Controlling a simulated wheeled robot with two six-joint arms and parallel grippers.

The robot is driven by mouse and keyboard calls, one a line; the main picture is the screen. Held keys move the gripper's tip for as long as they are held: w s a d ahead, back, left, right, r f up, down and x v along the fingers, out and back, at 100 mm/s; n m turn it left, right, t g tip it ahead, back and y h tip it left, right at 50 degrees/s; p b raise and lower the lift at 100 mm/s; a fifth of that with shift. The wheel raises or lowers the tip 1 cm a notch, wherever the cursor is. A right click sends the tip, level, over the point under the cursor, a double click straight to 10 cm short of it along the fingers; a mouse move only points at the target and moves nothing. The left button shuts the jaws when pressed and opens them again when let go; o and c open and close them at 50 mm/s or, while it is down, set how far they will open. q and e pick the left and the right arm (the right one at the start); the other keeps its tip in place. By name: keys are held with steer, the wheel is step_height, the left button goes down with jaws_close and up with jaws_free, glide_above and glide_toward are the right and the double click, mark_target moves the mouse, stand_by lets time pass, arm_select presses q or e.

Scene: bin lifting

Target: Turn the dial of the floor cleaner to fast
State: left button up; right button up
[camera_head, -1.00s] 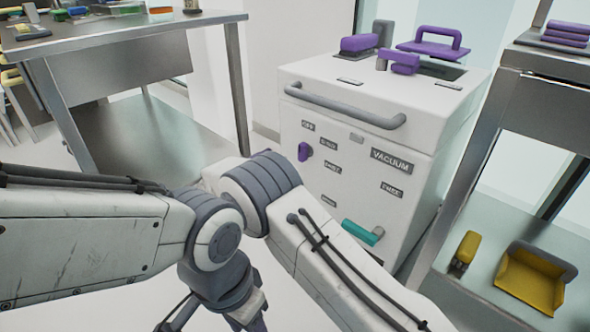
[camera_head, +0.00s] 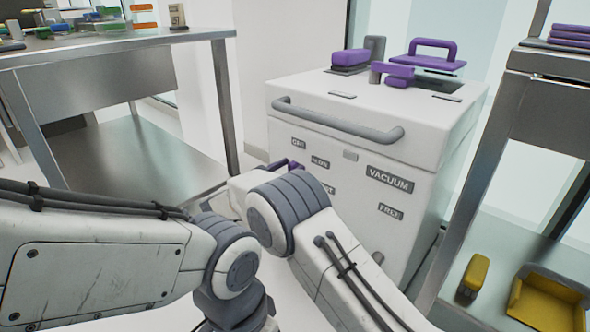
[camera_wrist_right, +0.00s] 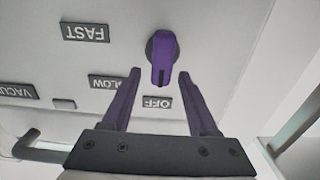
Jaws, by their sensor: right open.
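The floor cleaner (camera_head: 345,110) is a white cabinet with a grey bar handle and a labelled front. In the right wrist view, which shows the front upside down, its purple dial (camera_wrist_right: 162,52) has its ridge toward the OFF label (camera_wrist_right: 157,102). The FAST label (camera_wrist_right: 86,32) and SLOW label (camera_wrist_right: 104,82) are beside it. My right gripper (camera_wrist_right: 160,72) is open, its purple fingertips one on each side of the dial's lower end, with gaps visible. In the head view my arm partly hides the dial area. My left gripper is not in view.
A metal table (camera_head: 120,52) with small items stands at the left. A metal shelf unit (camera_head: 530,62) at the right holds purple items above and a yellow block (camera_head: 473,275) and yellow holder (camera_head: 548,300) below. Purple-handled parts (camera_head: 430,55) sit on the cleaner's top.

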steer(key=shift+c, duration=0.3)
jaws_close()
